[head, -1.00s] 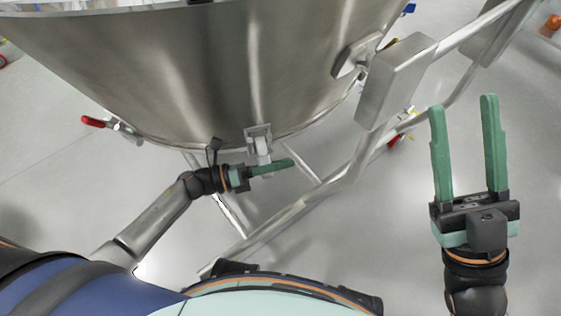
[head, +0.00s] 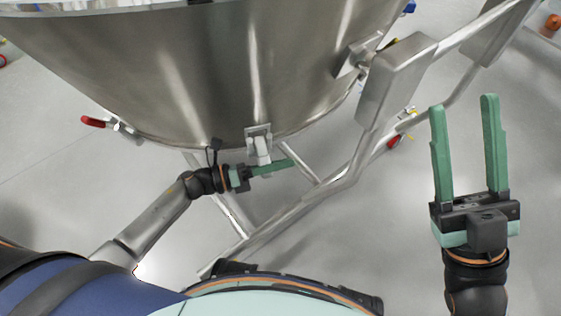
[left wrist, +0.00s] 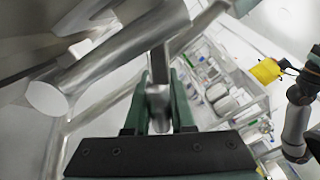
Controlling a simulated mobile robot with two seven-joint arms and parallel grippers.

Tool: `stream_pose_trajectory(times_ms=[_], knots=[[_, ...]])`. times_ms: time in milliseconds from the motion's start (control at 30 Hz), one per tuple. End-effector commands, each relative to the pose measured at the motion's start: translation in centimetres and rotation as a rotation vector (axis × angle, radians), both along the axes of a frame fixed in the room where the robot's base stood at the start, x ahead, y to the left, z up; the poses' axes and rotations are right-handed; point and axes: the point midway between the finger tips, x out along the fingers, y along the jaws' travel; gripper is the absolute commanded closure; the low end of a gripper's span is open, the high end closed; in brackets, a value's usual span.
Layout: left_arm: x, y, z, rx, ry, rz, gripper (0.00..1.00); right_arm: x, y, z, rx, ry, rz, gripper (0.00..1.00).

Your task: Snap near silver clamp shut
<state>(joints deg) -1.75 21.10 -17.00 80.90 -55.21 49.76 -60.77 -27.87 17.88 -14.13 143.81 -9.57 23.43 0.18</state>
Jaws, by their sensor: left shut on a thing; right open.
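The near silver clamp (head: 258,143) hangs on the lower rim of the big steel bowl, at the middle of the head view. My left gripper (head: 272,168) is at the clamp's lower end, its green fingers pointing right. In the left wrist view the clamp's silver lever (left wrist: 159,100) stands between the fingers, and the left gripper (left wrist: 158,105) is shut on it. Whether the clamp is latched cannot be told. My right gripper (head: 468,150) is open and empty at the right, away from the bowl.
The steel bowl (head: 200,80) fills the upper middle. Steel frame tubes (head: 325,190) run below and right of it, with a box-shaped bracket (head: 396,80). A red-handled clamp (head: 95,122) sits on the left rim. The floor around my right gripper is clear.

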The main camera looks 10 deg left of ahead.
Motion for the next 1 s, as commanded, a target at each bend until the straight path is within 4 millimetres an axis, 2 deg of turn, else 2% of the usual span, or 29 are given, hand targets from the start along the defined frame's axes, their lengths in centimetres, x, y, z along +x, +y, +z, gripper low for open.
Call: stream_pose_trajectory(times_ms=[267, 433, 1000], knots=[[-0.1, 0.0, 0.2, -0.007, 0.014, -0.001, 1.00, 0.0, 0.0, 0.3, -0.002, -0.001, -0.001, 0.50], [-0.3, -0.1, 0.6, -0.036, 0.068, -0.001, 1.00, 0.0, 0.0, 1.2, -0.009, -0.007, -0.004, 0.50], [-1.4, -0.6, 3.7, -0.275, 0.493, 0.002, 1.00, -0.2, -0.5, 6.9, -0.053, -0.057, -0.068, 0.50]])
